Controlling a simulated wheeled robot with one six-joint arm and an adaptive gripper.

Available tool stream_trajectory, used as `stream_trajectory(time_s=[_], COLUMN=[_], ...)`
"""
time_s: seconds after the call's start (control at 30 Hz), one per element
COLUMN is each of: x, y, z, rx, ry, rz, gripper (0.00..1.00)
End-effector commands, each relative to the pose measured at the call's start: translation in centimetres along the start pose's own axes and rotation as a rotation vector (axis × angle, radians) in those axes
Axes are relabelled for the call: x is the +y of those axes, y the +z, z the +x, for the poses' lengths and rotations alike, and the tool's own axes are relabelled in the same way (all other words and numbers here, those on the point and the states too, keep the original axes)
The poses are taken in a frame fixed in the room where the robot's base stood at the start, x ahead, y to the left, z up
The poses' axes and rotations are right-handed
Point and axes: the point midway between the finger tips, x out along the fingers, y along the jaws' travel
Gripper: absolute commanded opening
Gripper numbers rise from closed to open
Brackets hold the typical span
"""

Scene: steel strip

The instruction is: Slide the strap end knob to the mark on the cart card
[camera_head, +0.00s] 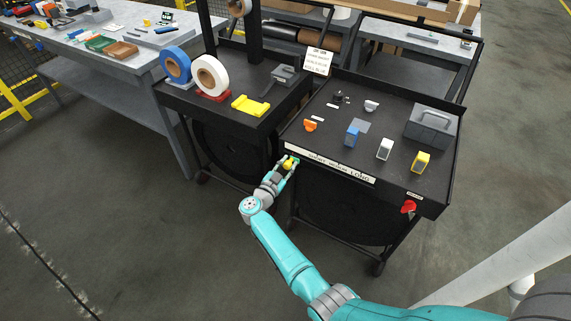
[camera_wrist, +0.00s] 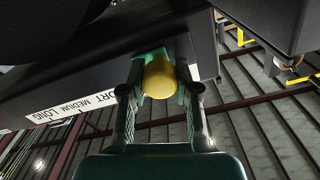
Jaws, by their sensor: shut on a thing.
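The yellow strap end knob (camera_head: 288,163) is at the front edge of the right black cart, at the left end of the label strip. It also shows in the wrist view (camera_wrist: 159,77) between my fingers. My gripper (camera_head: 288,166) is shut on the knob; its fingers (camera_wrist: 158,95) stand on both sides of it. The white label strip (camera_head: 340,168) runs along the front edge; in the wrist view the strip (camera_wrist: 75,106) reads MEDIUM and LONG, with SHORT partly hidden beside the gripper. The white cart card (camera_head: 318,61) stands at the cart's back left corner; its text is too small to read surely.
On the cart top stand a grey toolbox (camera_head: 431,126), an orange piece (camera_head: 310,125) and blue, white and yellow blocks. A red knob (camera_head: 408,206) is at the front right. The left cart holds tape rolls (camera_head: 211,76). The floor in front is clear.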

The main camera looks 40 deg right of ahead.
Motion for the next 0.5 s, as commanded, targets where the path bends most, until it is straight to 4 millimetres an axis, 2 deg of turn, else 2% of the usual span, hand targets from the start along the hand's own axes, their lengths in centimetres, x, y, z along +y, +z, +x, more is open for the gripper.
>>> stream_trajectory(time_s=[0.03, 0.3, 0.5], x=[1.1, 6.1, 8.4], y=[-0.2, -1.8, -2.7], z=[0.1, 0.1, 0.1], rx=[0.001, 0.001, 0.001], ry=[0.004, 0.005, 0.004], rz=[-0.001, -0.001, -0.001], gripper=[0.0, 0.0, 0.0])
